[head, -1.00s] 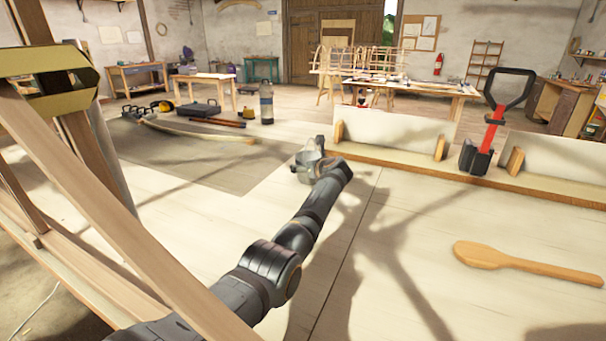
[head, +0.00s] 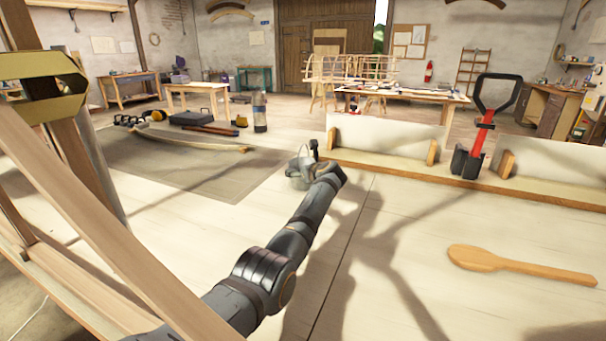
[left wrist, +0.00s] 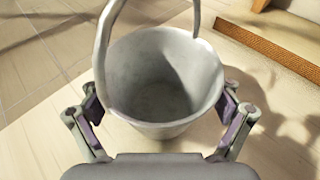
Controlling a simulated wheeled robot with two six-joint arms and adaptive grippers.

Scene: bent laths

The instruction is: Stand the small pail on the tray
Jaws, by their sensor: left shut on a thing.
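The small pail (head: 299,177) is pale grey metal with a raised loop handle. It is at the end of my left arm, in the middle of the head view. I cannot tell whether the pail's base touches the pale boards. I cannot make out a tray. My right gripper is not in view.
A wooden ledge with upright pale panels (head: 385,144) runs behind and right of the pail. A red-and-black shovel-like tool (head: 486,125) stands there. A wooden spoon (head: 520,266) lies at right. A grey mat (head: 170,170) lies left. Slanting laths (head: 110,220) fill the left foreground. The boards between are clear.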

